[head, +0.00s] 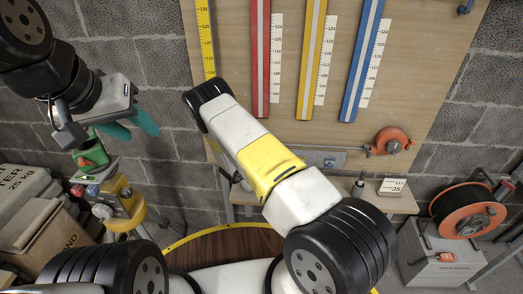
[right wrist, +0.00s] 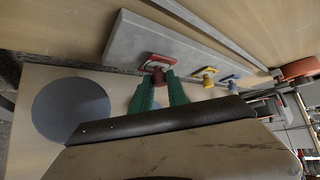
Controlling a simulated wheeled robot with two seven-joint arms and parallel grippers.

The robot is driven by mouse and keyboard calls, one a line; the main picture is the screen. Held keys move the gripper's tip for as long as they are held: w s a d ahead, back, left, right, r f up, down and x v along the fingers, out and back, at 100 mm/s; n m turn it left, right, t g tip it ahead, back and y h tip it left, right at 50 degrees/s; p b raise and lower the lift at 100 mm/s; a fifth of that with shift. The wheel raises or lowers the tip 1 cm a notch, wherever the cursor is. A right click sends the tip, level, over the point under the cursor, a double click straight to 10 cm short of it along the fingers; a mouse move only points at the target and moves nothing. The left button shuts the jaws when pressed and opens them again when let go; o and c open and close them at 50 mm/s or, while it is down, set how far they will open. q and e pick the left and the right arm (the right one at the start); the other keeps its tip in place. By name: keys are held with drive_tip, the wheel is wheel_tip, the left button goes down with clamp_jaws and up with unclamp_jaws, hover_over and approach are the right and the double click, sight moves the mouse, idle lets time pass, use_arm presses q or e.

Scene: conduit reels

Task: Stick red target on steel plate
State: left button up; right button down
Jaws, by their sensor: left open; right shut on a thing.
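In the right wrist view my right gripper (right wrist: 160,82) is shut on the red target (right wrist: 158,61), a small red-framed piece with a dark red grip between the green fingers. The red target overlaps the grey steel plate (right wrist: 130,42); I cannot tell whether they touch. A yellow target (right wrist: 208,72) and a blue target (right wrist: 231,79) show beside it along the plate. In the head view the steel plate (head: 338,157) is on the wooden board, partly hidden by my right arm, which also hides the right gripper. My left gripper (head: 133,127) is open and empty at the left.
Red, yellow and blue strips (head: 311,60) with scales hang on the board. An orange reel (head: 391,141) is beside the plate. A small shelf (head: 390,203) is below. A large cable reel (head: 466,211) stands right. A grey disc (right wrist: 70,108) is left in the wrist view.

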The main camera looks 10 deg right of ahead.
drive_tip(key=shift+w+d, duration=0.1)
drive_tip(key=shift+w, duration=0.2)
idle(0.4)
drive_tip(key=c, duration=0.7)
unclamp_jaws()
drive_tip(key=shift+c, duration=0.2)
drive_tip(key=shift+s, duration=0.1)
drive_tip(key=s+a, duration=0.2)
drive_tip(key=s, duration=0.6)
drive_tip(key=shift+s+a, duration=0.25)
idle(0.5)
drive_tip(key=s+d+r+m+g+y, duration=0.1)
drive_tip(key=s+d+r+m+g, duration=0.2)
drive_tip(key=r+m, duration=0.85)
drive_tip(key=s+d+r+m+g+y, duration=0.1)
drive_tip(key=s+r+m+g, duration=0.25)
drive_tip(key=r+m, duration=0.75)
drive_tip(key=s+a+r+m+t+y, duration=0.2)
drive_tip(key=s+a+r+m+y, duration=0.1)
drive_tip(key=s+r+m, duration=0.4)
drive_tip(key=s+a+r+m+t+y, duration=0.3)
drive_tip(key=s+r+m+y, duration=0.3)
drive_tip(key=s+r, duration=0.8)
wheel_tip(320, 180, up, 4)
drive_tip(key=shift+a+r+m+y, duration=0.1)
drive_tip(key=shift+a+m+y, duration=0.25)
drive_tip(key=shift+a, duration=0.25)
